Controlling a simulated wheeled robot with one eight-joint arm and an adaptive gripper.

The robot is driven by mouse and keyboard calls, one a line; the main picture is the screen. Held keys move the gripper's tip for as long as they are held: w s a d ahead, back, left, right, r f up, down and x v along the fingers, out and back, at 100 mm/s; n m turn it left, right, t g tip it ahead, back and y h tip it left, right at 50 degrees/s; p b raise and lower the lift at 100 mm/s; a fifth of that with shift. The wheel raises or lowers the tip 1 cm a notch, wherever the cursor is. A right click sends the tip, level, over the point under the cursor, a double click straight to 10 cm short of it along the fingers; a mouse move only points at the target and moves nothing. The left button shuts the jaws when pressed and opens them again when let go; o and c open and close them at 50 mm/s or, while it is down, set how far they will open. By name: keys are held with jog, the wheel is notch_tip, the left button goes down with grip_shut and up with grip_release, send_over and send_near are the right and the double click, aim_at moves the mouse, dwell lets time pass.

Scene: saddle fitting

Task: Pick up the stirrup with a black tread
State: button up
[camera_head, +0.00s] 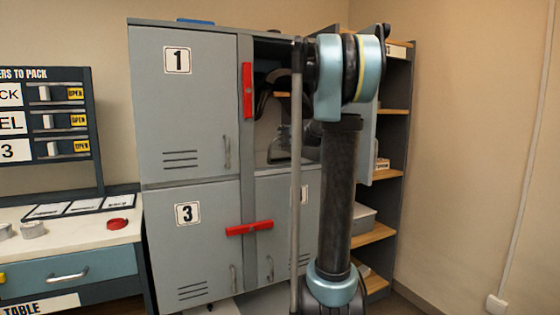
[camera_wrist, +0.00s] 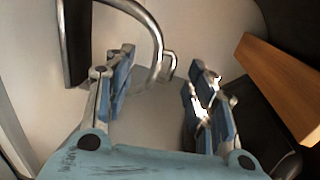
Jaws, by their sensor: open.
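In the wrist view, a bent shiny metal bar (camera_wrist: 155,38) with a small loop at its lower end looks like part of a stirrup. A dark flat piece (camera_wrist: 75,42) at the upper left may be its black tread; I cannot tell for sure that the two join. My gripper (camera_wrist: 160,85) is open, its blue-padded fingers wide apart. The bar's lower end shows in the gap between the fingertips, and nothing is clamped. In the head view, my arm hides much of the open upper-right locker, and the stirrup cannot be made out there.
The wrist view shows pale walls and a wooden bar (camera_wrist: 285,85) close on the right. In the head view, a dark saddle-like shape (camera_head: 268,92) is inside the locker. Locker doors 1 (camera_head: 185,105) and 3 (camera_head: 190,245) are shut. A table (camera_head: 75,240) stands left, shelves (camera_head: 378,233) right.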

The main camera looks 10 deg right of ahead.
jog(key=shift+d+x, duration=0.1)
jog(key=shift+x, duration=0.95)
jog(key=shift+d+x, duration=0.15)
jog(key=shift+x, duration=0.95)
jog(key=shift+f, duration=0.1)
grip_shut()
